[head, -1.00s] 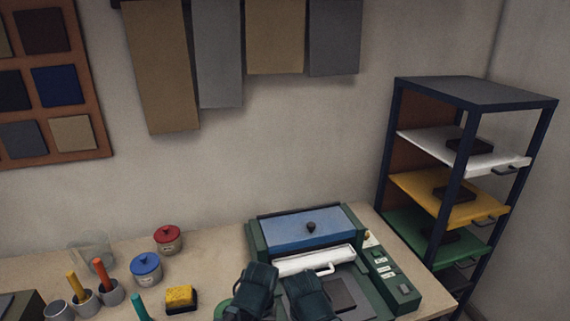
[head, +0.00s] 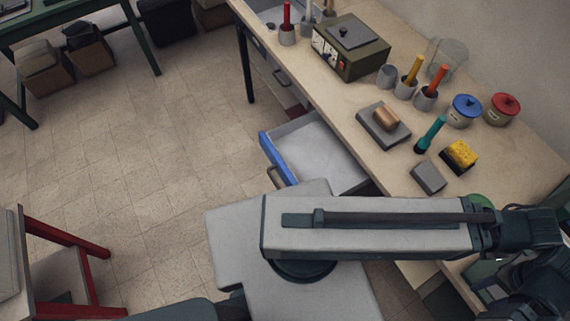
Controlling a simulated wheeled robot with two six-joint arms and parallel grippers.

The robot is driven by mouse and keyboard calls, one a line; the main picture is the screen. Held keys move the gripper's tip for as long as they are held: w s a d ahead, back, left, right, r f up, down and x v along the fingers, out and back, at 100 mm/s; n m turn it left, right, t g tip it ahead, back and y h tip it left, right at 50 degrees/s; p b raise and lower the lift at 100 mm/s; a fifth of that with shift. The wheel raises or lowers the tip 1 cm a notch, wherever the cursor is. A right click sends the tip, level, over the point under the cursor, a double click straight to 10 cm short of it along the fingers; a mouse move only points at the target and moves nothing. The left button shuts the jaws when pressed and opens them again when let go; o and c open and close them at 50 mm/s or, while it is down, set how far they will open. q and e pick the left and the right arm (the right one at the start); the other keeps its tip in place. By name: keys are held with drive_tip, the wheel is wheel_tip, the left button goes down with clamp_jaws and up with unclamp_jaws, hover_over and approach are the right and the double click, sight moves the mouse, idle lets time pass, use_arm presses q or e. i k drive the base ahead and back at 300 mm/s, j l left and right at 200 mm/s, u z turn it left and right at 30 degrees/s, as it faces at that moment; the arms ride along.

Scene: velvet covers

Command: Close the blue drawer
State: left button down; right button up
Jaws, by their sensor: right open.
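The blue drawer (head: 278,158) is pulled out from under the workbench, left of centre in the head view. Its blue front faces left and carries a grey-brown handle (head: 277,178). Its pale inside (head: 318,150) looks empty. My right gripper (head: 505,290) is open at the lower right, partly cut off, over the bench end and well away from the drawer. My left gripper cannot be made out.
The workbench (head: 350,85) holds several cups with coloured handles, a green box (head: 349,47), a yellow sponge (head: 460,154) and lidded pots. A red-legged table (head: 70,240) stands at left. The floor (head: 150,140) between is clear.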

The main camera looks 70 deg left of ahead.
sight(304, 148)
drive_tip(key=k+j+u, duration=0.15)
drive_tip(key=u, duration=2.25)
drive_tip(key=k+j+z, duration=0.2)
drive_tip(key=k, duration=0.4)
